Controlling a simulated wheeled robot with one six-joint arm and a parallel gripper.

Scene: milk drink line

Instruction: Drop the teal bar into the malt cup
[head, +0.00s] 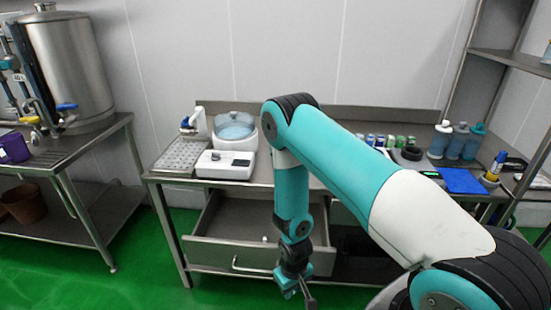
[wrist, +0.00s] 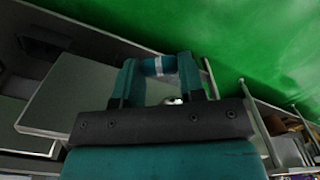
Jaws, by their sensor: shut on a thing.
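My gripper (head: 298,293) hangs low in front of the open drawer, pointing down. In the wrist view its two teal fingers (wrist: 158,68) are shut on a small teal bar with a pale band (wrist: 158,66), held crosswise between the tips. In the head view the bar is too small or hidden to make out. I cannot tell which vessel is the malt cup; a purple cup (head: 14,148) stands on the left table.
The drawer (head: 205,250) is pulled out, with a small pale thing (head: 265,239) inside. The steel bench (head: 160,178) holds a white scale (head: 226,165), a round white machine (head: 236,128), bottles (head: 458,141) and a blue mat (head: 462,181). Green floor lies clear in front.

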